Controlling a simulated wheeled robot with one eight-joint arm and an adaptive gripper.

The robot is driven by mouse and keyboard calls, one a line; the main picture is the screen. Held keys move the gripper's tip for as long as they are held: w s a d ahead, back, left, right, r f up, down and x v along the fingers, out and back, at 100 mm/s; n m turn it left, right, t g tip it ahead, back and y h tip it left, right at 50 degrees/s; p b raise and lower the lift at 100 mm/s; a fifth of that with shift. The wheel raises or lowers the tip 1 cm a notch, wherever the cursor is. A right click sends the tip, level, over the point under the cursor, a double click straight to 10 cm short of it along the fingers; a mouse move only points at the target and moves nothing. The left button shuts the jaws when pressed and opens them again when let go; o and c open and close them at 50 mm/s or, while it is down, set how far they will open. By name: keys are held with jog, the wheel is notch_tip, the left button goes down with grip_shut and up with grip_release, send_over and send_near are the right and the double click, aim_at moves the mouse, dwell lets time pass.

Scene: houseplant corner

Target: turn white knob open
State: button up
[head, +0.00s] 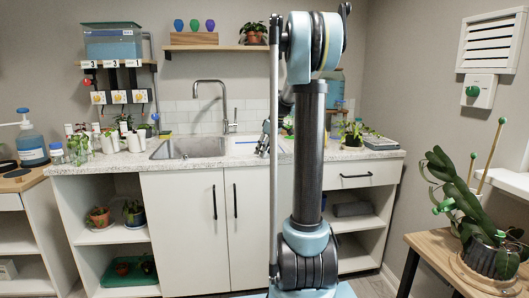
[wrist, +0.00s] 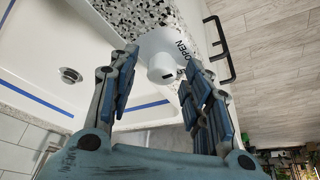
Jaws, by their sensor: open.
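The white knob (wrist: 162,69) shows in the wrist view as a short round cylinder with a small dark mark on its face. It sits on a larger white round base (wrist: 160,42) printed "OPEN", by the speckled counter edge. My gripper (wrist: 163,58) is open, with one blue-padded finger on each side of the knob in the picture. Gaps show between the knob and both fingers; I cannot tell how deep the knob lies between them. In the head view my gripper (head: 264,139) is over the counter right of the sink, partly behind my arm. The knob cannot be made out there.
The sink (head: 188,148) with its tall faucet (head: 231,105) is left of my gripper. The speckled counter (head: 120,161) carries pots and bottles at its left. A black cabinet handle (wrist: 217,50) lies right of the knob. A potted cactus (head: 455,185) stands on a table at right.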

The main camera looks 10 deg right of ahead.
jog(key=v, duration=1.2)
jog(key=s+a+f+m+h, duration=0.1)
jog(key=s+f+m, duration=0.2)
jog(key=s+f, duration=0.6)
jog(key=s+a+f+m+h, duration=0.1)
jog(key=s+f+m, duration=0.2)
jog(key=s+f, duration=0.6)
jog(key=s+a+f+m+h, duration=0.1)
jog(key=s+f+m, duration=0.2)
jog(key=s+f, duration=0.6)
jog(key=s, duration=1.3)
jog(key=shift+s+a+g, duration=0.3)
jog(key=shift+s+g, duration=0.1)
jog(key=shift+w+f, duration=0.15)
jog(key=shift+w, duration=0.35)
